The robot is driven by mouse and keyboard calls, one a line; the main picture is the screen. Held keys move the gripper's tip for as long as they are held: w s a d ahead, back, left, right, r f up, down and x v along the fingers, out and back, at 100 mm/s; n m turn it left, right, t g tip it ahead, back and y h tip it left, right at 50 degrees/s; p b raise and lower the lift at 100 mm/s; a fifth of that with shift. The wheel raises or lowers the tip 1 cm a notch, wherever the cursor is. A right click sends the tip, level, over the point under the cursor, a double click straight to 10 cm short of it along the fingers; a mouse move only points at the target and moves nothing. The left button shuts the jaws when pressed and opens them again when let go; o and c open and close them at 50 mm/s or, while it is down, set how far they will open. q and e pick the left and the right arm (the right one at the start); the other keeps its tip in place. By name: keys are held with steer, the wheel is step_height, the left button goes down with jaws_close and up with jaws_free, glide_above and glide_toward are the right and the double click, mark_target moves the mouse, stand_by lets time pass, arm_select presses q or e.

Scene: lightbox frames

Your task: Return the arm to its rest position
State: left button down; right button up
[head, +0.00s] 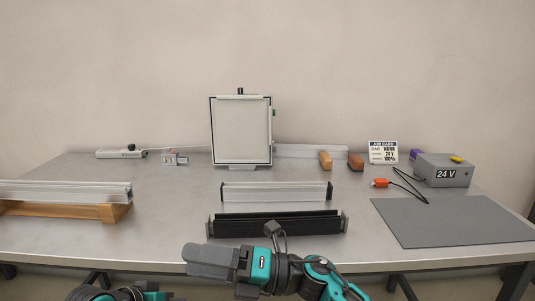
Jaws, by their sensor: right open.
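My right gripper (208,262) is in the head view at the bottom middle, in front of the table's front edge. Its grey fingers point left, and it is open with nothing seen between the fingers. The teal and black right arm comes in from the bottom right.
On the grey table (165,235) stand an upright framed panel (241,130), a black-based rail (278,224), a clear bar (276,191), a wooden rack (65,210) at left, a grey mat (455,222) and a 24 V box (444,172) at right. A job card (383,152) stands behind.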

steer(key=w+d+f+m+t+h+p, duration=0.1)
steer(key=d+f+m+t+h, duration=0.3)
steer(key=d+m+t, duration=0.65)
steer(key=w+d+f+m+t+h+p, duration=0.1)
steer(key=d+f+m+t+h+p, duration=0.35)
steer(key=m, duration=1.05)
arm_select(q)
steer(key=s+d+f+m+t+y, duration=0.1)
steer(key=s+f, duration=0.2)
steer(key=s, duration=0.6)
steer(key=s+f+t+y, duration=0.1)
steer(key=s+f, duration=0.3)
steer(key=s, duration=0.6)
steer(key=shift+d+f+m+t+y, duration=0.15)
steer(key=shift+d+m+t+y, duration=0.25)
steer(key=shift+y, duration=0.1)
arm_select(e)
steer(key=s+d+f+m+g+h, duration=0.3)
steer(key=s+d+f+m+h, duration=0.7)
steer(key=s+d+f+m, duration=0.3)
steer(key=s+f+m, duration=0.1)
steer(key=s+f, duration=0.1)
steer(key=s, duration=0.1)
steer(key=shift+s+d+f+g, duration=0.15)
steer(key=shift+s+g, duration=0.1)
steer(key=shift+g, duration=0.15)
